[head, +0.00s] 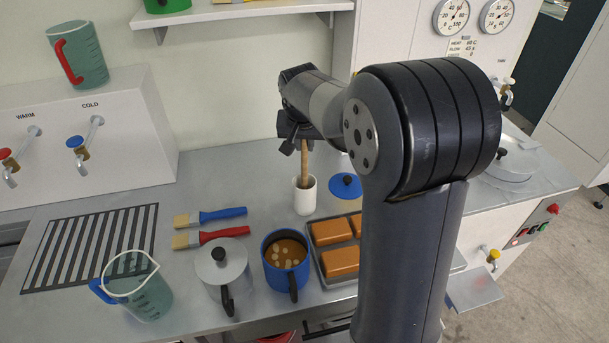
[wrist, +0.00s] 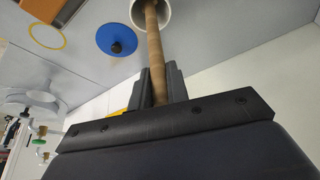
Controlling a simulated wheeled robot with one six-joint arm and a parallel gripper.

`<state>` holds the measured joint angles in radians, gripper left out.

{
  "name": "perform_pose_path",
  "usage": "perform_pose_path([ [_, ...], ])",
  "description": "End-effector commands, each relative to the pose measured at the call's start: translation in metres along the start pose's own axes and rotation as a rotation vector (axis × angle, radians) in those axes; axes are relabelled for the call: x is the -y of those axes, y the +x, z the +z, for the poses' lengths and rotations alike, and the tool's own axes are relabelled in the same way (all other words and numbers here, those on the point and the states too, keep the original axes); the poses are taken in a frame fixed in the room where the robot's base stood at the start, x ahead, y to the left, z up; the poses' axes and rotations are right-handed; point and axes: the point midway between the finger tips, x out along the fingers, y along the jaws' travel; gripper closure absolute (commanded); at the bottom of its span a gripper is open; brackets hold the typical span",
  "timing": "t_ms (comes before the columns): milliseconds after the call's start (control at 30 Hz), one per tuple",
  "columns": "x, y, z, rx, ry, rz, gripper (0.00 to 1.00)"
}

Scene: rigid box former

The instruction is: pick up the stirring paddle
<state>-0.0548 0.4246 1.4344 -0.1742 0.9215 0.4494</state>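The stirring paddle (head: 304,162) is a wooden stick standing upright in a white cup (head: 306,196) on the steel counter; its lower end is hidden inside the cup. My gripper (head: 299,142) is above the cup at the top part of the stick. In the wrist view the stick (wrist: 154,45) runs between the two fingers of my gripper (wrist: 158,82), which lie close against it on both sides with no clear gap. The cup (wrist: 150,12) shows at the top of that view.
A blue lid (head: 345,186) lies right of the cup. In front are a blue pot (head: 273,262) of brown liquid, a lidded grey pot (head: 228,278), a tray of orange-brown blocks (head: 335,232) and two brushes (head: 222,214). A clear jug (head: 145,292) stands front left.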

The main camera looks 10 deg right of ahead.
Motion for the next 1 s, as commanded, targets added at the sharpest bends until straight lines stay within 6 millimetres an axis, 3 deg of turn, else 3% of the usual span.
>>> perform_pose_path([
  [200,0.000,0.000,0.000,0.000,0.000,0.000,1.00],
  [667,0.000,-0.007,-0.004,-0.004,0.001,-0.001,1.00],
  [867,0.000,-0.032,-0.014,-0.005,0.000,-0.002,1.00],
  [1000,0.000,-0.060,-0.026,-0.006,0.001,-0.002,1.00],
])
